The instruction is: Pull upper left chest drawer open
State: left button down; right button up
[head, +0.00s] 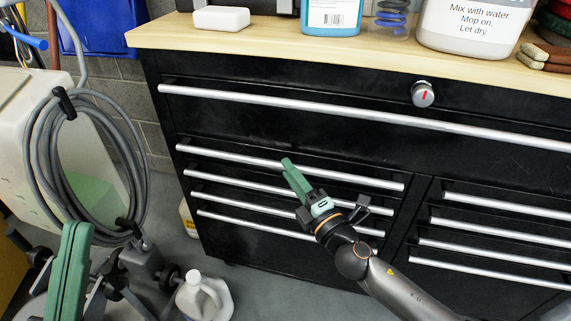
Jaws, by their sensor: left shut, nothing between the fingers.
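The black chest has a wide top drawer with a long silver handle (330,112). Below it, the left column has several narrower drawers. The uppermost of these, the upper left drawer (230,141), has a silver bar handle (225,156) and looks shut. My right gripper (286,166) reaches in from the lower right, its green fingertips over the middle of this handle. The fingers lie close together, and I cannot tell whether they grip the bar. My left gripper (76,228) is at the lower left, shut and empty, away from the chest.
Lower left drawer handles (225,181) run just beneath my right gripper. A lock knob (422,94) sits at the chest's upper right. A coiled grey hose (60,150) hangs at left. A white jug (205,297) stands on the floor before the chest. Bottles stand on the wooden top (270,38).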

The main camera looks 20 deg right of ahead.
jog(key=shift+x, duration=1.25)
grip_shut()
dwell(0.6)
